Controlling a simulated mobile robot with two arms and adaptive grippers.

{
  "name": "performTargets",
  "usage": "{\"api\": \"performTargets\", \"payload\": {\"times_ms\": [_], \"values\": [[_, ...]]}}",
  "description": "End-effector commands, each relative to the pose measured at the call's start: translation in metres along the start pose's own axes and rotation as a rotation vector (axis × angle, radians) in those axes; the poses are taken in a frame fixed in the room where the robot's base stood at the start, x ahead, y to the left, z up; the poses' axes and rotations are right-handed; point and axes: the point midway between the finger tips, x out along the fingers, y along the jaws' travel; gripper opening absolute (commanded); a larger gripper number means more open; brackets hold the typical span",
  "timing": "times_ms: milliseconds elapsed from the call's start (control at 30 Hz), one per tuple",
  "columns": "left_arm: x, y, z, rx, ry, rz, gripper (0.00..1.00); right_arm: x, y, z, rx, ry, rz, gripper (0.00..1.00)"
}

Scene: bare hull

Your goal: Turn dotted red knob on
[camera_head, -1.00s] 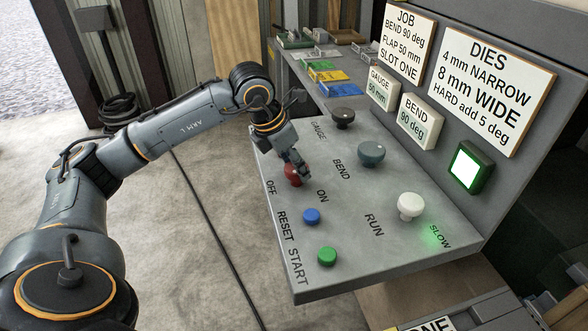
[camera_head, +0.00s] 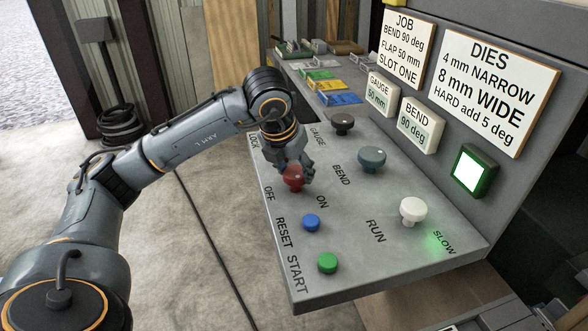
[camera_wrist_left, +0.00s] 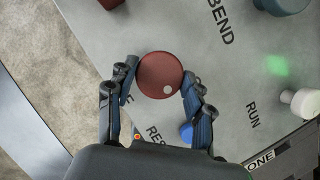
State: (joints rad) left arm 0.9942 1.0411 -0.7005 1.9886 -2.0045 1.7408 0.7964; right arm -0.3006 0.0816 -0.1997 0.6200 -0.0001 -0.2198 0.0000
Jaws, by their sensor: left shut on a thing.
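The red knob (camera_head: 292,181) stands on the sloped grey panel, between the labels OFF and ON, with LOCK behind it. In the left wrist view the knob (camera_wrist_left: 158,70) is a dark red disc with one pale dot near its lower right edge. My left gripper (camera_head: 293,172) is over the knob, its fingers on both sides of it. In the left wrist view the gripper (camera_wrist_left: 160,78) is shut on the knob from left and right. The fingers hide part of the knob in the head view. My right gripper does not show.
A blue RESET button (camera_head: 311,222) and a green START button (camera_head: 327,263) sit in front of the knob. A dark knob (camera_head: 342,123), a grey-teal knob (camera_head: 372,158) and a white knob (camera_head: 413,210) stand behind and right. A lit green-white lamp (camera_head: 472,170) is on the upright wall.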

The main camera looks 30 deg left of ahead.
Motion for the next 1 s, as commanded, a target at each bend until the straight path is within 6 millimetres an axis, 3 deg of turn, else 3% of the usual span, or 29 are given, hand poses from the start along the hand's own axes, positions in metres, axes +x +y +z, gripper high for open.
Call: {"api": "performTargets", "payload": {"times_ms": [300,333,400,433,767,1000], "values": [[0.002,0.000,-0.002,0.000,0.008,0.001,0.20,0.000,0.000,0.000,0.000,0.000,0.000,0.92],[0.002,0.000,-0.002,0.000,0.008,0.001,0.57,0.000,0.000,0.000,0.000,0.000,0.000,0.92],[0.002,0.000,-0.002,0.000,0.007,0.001,0.72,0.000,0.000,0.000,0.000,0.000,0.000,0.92],[0.002,0.000,-0.002,0.000,0.006,0.001,0.74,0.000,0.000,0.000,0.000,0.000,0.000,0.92],[-0.001,0.000,0.000,0.000,0.001,0.000,0.74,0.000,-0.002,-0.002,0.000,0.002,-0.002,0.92],[-0.034,0.000,0.001,0.002,-0.004,-0.001,0.74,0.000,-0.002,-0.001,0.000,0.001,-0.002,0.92]]}}
